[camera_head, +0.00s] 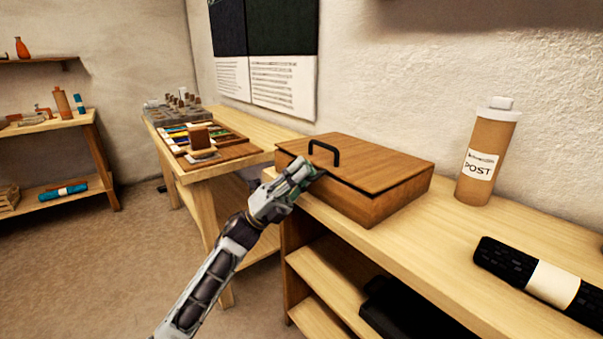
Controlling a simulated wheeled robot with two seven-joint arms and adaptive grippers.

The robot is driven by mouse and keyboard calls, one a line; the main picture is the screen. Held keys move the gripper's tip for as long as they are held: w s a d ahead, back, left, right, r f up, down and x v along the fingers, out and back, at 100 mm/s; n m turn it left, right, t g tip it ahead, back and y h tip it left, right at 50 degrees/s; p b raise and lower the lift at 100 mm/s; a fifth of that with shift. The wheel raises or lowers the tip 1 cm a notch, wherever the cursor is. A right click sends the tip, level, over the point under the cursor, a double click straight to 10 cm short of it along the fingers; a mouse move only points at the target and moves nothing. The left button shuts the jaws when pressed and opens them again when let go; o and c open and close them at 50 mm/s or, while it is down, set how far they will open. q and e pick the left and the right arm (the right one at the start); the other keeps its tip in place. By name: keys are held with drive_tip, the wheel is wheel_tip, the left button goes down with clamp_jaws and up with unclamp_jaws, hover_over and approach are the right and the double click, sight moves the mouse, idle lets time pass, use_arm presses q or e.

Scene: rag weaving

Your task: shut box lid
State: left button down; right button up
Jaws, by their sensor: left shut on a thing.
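The wooden box (372,209) sits on the light wooden shelf top in the middle of the view. Its brown lid (375,165) lies over the box, flat or nearly so, with a dark line along the front edge below it. I cannot tell if a small gap remains there. A black handle (325,150) stands on the lid near its left end. My left gripper (308,173) is at the lid's front left edge, just in front of the handle, and is shut on the lid's edge. The fingers hide that part of the rim. My right gripper is not in view.
A brown POST bottle (487,155) with a white cap stands right of the box. A black roll with a pale band (540,281) lies at the front right. A bench (235,127) with trays stands behind left. The shelf top between box and bottle is clear.

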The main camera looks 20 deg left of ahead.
use_arm(q)
drive_tip(key=shift+s+d+r, duration=0.1)
drive_tip(key=shift+s, duration=0.05)
drive_tip(key=c, duration=1.8)
unclamp_jaws()
drive_tip(key=shift+s, duration=0.1)
drive_tip(key=v, duration=1.2)
